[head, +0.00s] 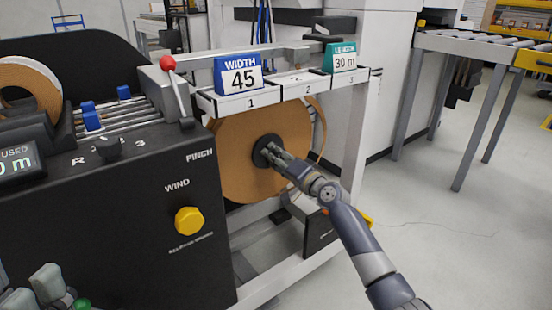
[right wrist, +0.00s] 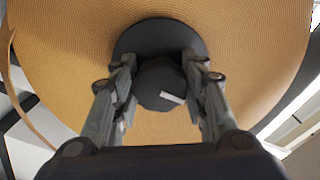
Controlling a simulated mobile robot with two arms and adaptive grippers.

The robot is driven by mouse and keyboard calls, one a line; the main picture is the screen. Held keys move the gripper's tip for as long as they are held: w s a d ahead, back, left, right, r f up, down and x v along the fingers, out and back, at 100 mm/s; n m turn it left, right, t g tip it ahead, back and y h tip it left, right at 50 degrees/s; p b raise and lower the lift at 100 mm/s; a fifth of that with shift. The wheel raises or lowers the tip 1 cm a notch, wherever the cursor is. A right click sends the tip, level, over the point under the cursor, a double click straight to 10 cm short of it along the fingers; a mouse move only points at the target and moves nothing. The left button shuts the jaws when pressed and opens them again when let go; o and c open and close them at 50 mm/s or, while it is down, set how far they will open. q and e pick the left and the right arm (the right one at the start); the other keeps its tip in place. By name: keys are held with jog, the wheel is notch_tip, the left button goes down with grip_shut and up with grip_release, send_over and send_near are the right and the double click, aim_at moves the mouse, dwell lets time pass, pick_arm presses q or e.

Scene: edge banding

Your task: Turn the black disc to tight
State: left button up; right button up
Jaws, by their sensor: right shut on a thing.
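The black disc (head: 262,151) sits at the centre of a large brown roll of edge banding (head: 235,180) under the counter. In the right wrist view, the disc (right wrist: 155,35) shows as a wide dark flange with a smaller dark knob (right wrist: 158,82) in front, which bears a short white mark. My right gripper (head: 277,158) reaches in from the lower right, and its two fingers (right wrist: 160,80) are closed on the knob's two sides. My left gripper (head: 40,290) shows only in part at the lower left corner; its fingertips cannot be made out clearly.
Above the roll stand a blue "WIDTH 45" sign (head: 240,75) and a teal "LENGTH 30 m" sign (head: 342,58). The black machine panel (head: 130,220) with a yellow knob (head: 189,220) is on the left. A roller conveyor (head: 480,45) stands at right; the floor between is open.

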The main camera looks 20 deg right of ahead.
jog(key=o, duration=1.1)
jog(key=shift+w+r, duration=0.1)
jog(key=shift+r, duration=0.05)
jog(key=v, duration=1.2)
